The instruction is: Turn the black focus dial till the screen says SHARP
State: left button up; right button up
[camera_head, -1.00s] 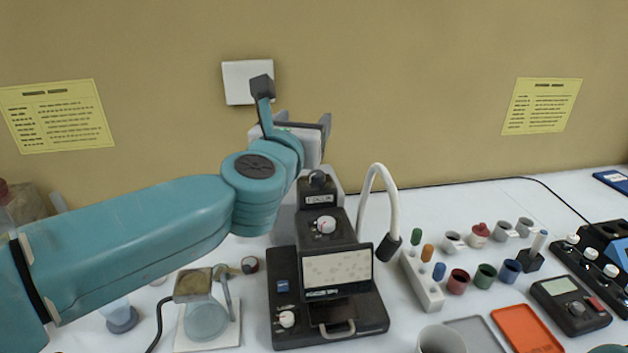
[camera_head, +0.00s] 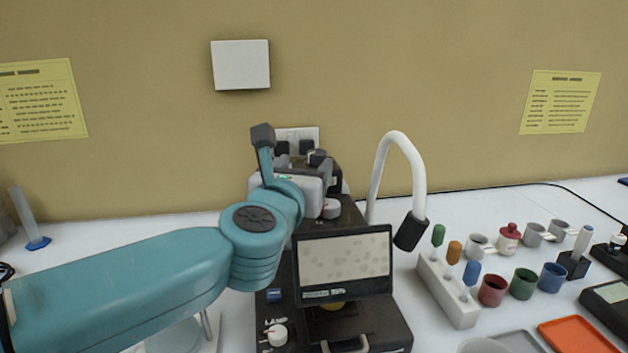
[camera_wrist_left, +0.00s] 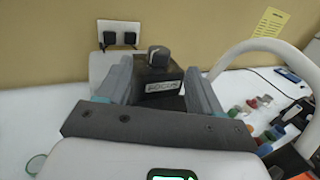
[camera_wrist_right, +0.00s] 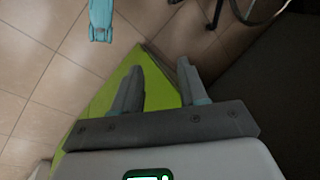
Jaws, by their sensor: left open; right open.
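The black focus dial (camera_wrist_left: 158,56) sits on a dark block labelled FOCUS (camera_wrist_left: 162,88), at the back of the black microscope-like device. In the head view the dial (camera_head: 317,157) shows just beyond my left gripper (camera_head: 304,163). In the left wrist view my left gripper (camera_wrist_left: 157,75) is open, its fingers on either side of the block and dial, with visible gaps. The screen (camera_head: 345,258) shows grey blobs on a pale field; the small text under it is too blurred to read. My right gripper (camera_wrist_right: 158,78) is open and empty, away from the bench.
A white bent lamp (camera_head: 396,150) rises right of the device. A rack with coloured handles (camera_head: 448,292), several cups and an orange tray (camera_head: 578,336) stand further right. A white knob (camera_head: 277,335) is on the device's front left. Green flooring or panel (camera_wrist_right: 100,105) lies below my right gripper.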

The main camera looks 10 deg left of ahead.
aim_at(314, 157)
pick_arm(q)
jog(key=shift+s+d+f, duration=0.1)
jog(key=shift+s+f, duration=0.1)
jog(key=shift+f, duration=0.15)
jog(key=shift+w+r, duration=0.1)
jog(key=w+p, duration=0.1)
jog(key=w, duration=0.5)
jog(key=shift+w, duration=0.25)
jog(key=shift+w+p, duration=0.3)
jog(key=shift+w, duration=0.2)
jog(key=shift+s, duration=0.1)
jog(key=c, duration=1.1)
pick_arm(e)
jog(key=shift+s+r, duration=0.25)
jog(key=shift+r, duration=0.1)
